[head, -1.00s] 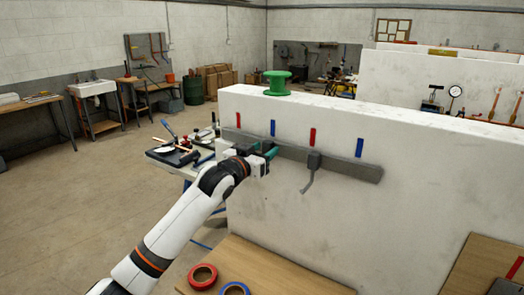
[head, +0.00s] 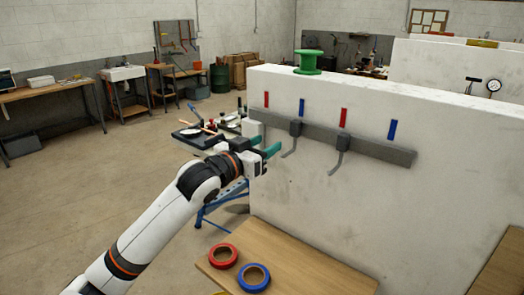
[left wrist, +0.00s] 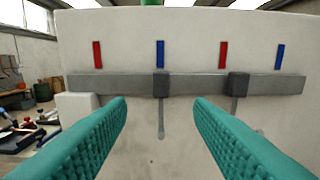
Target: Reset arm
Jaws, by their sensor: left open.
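My left gripper (head: 268,158) is open and empty, with its teal fingers pointing at the white wall (head: 320,205), left of the hooks and apart from them. In the left wrist view its two fingers (left wrist: 160,115) stand wide apart with nothing between them. A grey rail (head: 375,150) runs along the wall under red and blue marks. One grey hook (head: 295,128) hangs on it below the left blue mark (head: 301,107). Another hook (head: 343,143) hangs below the right red mark (head: 343,117). My right gripper is out of view.
A red tape roll (head: 223,256) and a blue tape roll (head: 254,278) lie on a wooden bench (head: 310,270) below the wall. A green spool (head: 308,62) stands on the wall top. A cluttered table (head: 190,141) stands behind my gripper. Floor at left is clear.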

